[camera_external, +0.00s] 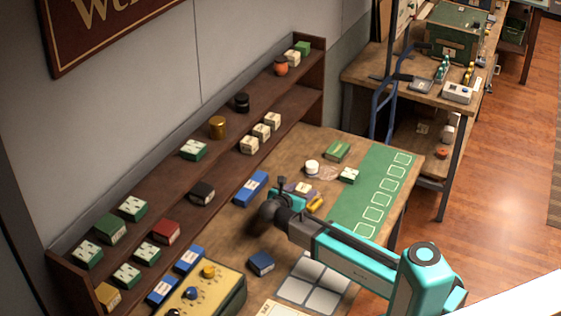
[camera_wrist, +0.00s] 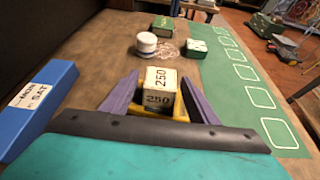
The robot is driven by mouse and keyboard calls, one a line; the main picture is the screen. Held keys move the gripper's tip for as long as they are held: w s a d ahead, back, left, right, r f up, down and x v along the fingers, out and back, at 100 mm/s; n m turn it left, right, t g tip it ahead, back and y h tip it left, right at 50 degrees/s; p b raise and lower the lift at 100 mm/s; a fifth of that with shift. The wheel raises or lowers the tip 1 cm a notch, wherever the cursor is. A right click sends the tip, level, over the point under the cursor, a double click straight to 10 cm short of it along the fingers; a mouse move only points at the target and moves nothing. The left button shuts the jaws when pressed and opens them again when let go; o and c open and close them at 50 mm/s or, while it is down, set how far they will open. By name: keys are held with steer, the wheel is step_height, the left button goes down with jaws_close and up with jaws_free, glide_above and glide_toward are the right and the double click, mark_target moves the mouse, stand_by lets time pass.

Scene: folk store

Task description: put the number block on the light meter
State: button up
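The number block is a cream block marked 250 (camera_wrist: 160,90) on the brown table. It also shows in the external view (camera_external: 302,188), partly hidden by my gripper. My gripper (camera_wrist: 161,82) has its purple fingers apart, one on each side of the block, with narrow gaps visible. It points along the table at the block. A yellow piece (camera_wrist: 181,112) lies against the near right side of the block. I cannot tell for sure which thing is the light meter; a white round piece with a dark base (camera_wrist: 147,42) stands beyond the block.
A blue day-marked box (camera_wrist: 40,98) lies left of my gripper. A small green-and-white block (camera_wrist: 195,48) and a green box (camera_wrist: 163,25) lie farther off. A green mat with white outlines (camera_wrist: 235,72) lies to the right. Shelves with blocks (camera_external: 205,175) line the wall.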

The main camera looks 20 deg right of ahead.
steer(key=shift+r, duration=0.15)
steer(key=shift+s+a+r, duration=0.1)
steer(key=shift+a, duration=0.05)
steer(key=b+v, duration=0.1)
steer(key=v, duration=1)
steer(key=shift+s+a+b, duration=0.2)
steer(key=shift+b, duration=0.1)
steer(key=shift+d+r, duration=0.1)
steer(key=shift+r, duration=0.05)
stand_by(0.5)
